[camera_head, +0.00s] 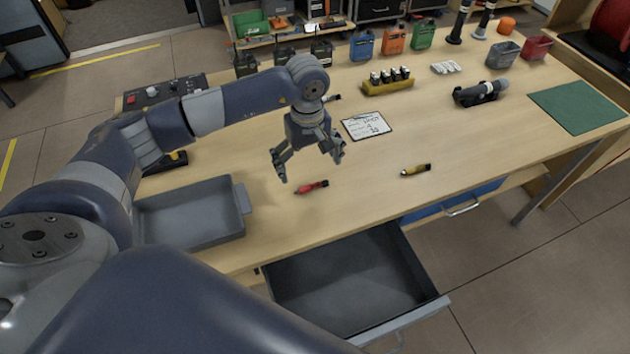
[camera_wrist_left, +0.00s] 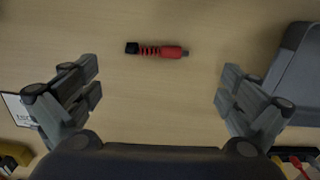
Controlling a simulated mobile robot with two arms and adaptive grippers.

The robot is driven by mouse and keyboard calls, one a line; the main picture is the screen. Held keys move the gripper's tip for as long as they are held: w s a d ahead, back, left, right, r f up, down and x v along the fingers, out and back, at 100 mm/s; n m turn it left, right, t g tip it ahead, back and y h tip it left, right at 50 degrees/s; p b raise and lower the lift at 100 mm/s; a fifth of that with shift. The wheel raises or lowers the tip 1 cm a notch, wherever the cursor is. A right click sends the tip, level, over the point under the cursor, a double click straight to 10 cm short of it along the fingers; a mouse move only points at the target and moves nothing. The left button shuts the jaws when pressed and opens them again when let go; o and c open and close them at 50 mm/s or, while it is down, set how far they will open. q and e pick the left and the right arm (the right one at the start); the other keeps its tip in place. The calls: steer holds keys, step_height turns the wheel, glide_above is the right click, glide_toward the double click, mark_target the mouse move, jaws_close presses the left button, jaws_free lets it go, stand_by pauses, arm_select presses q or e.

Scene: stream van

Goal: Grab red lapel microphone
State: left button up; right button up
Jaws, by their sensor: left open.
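The red lapel microphone (camera_head: 311,187) lies on the wooden table near its front edge. It is small, with a red body and a black end. It also shows in the left wrist view (camera_wrist_left: 158,50), lying crosswise at upper middle. My left gripper (camera_head: 310,172) is open and empty above the table, behind and over the microphone. In the left wrist view its two fingers (camera_wrist_left: 160,88) stand wide apart, with the microphone ahead of the gap between them. Nothing hides the microphone. My right gripper does not show in either view.
A yellow microphone (camera_head: 415,170) lies to the right. A labelled card (camera_head: 366,125) lies behind. A grey tray (camera_head: 243,198) stands to the left. An open drawer (camera_head: 345,318) juts out in front. A yellow rack (camera_head: 388,88) and a green mat (camera_head: 578,106) are farther back.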

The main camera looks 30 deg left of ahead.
mark_target(312, 186)
arm_select(q)
steer(key=shift+s+f, duration=0.1)
steer(key=shift+f, duration=0.25)
steer(key=shift+d+f, duration=0.1)
steer(key=shift+f, duration=0.15)
steer(key=f, duration=0.1)
steer(key=f+p, duration=0.1)
steer(key=f, duration=0.1)
steer(key=f+p, duration=0.1)
steer(key=f, duration=0.1)
steer(key=shift+d, duration=0.25)
steer(key=shift+f, duration=0.1)
steer(key=shift+c, duration=0.8)
steer(key=c, duration=1)
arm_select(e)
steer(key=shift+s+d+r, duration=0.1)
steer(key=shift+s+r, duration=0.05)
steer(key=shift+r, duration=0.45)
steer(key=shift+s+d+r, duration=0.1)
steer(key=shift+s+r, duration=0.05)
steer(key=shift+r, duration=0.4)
